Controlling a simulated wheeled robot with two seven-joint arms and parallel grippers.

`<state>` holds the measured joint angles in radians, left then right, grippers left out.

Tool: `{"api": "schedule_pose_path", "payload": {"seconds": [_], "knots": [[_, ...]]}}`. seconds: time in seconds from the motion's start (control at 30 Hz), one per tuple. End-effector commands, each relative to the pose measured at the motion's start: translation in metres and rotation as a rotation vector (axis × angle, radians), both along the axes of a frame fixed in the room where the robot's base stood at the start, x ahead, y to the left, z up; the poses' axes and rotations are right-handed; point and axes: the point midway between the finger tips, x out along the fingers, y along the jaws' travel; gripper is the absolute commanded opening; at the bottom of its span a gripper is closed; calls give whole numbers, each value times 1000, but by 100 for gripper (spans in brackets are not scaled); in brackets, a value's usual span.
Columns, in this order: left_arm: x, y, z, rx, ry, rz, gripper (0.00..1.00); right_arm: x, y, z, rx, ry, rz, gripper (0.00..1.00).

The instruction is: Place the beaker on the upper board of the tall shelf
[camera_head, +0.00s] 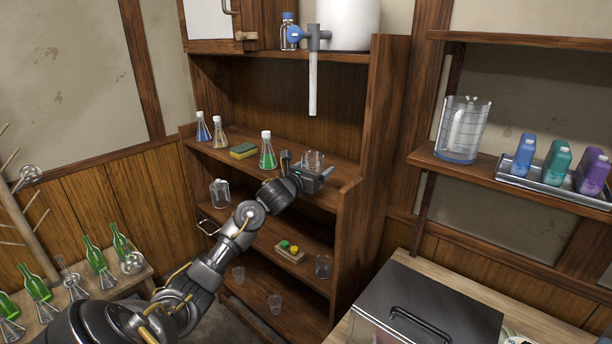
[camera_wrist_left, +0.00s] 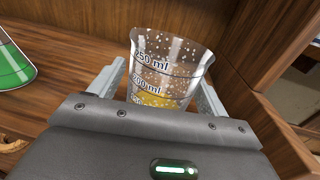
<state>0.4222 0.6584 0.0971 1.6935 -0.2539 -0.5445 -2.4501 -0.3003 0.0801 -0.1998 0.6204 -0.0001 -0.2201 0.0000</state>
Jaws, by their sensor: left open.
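The beaker (camera_head: 313,158) is clear glass with measuring marks, on the upper board (camera_head: 347,181) of the tall brown shelf, near its right side. In the left wrist view the beaker (camera_wrist_left: 168,72) looks upright, with a little yellow at its lower part. My left gripper (camera_head: 308,168) is open, with one finger on each side of the beaker. Whether the fingers touch the glass I cannot tell. The beaker's base is hidden behind the gripper body. My right gripper is not in view.
A green flask (camera_head: 267,150) stands left of the beaker, with a sponge (camera_head: 243,151) and two more flasks further left. The shelf's right side panel (camera_head: 384,120) is close to the gripper. Lower boards hold glassware and a small block with coloured knobs (camera_head: 290,252).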

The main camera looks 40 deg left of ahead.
Motion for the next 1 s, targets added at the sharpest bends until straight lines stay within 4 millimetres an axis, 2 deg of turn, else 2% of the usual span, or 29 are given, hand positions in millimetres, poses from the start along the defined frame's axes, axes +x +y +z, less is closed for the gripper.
{"api": "schedule_pose_path", "payload": {"seconds": [0.2, 0.5, 0.7, 1.0], "knots": [[-41, -5, -6, 8, 2, 0, 77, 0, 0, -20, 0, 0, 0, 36], [-97, -14, -4, 6, 3, 0, 77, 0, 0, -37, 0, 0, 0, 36], [-113, -17, -2, 2, 2, 0, 77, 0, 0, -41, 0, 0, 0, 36], [-115, -18, -1, 1, 1, 0, 77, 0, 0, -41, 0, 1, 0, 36]]}}
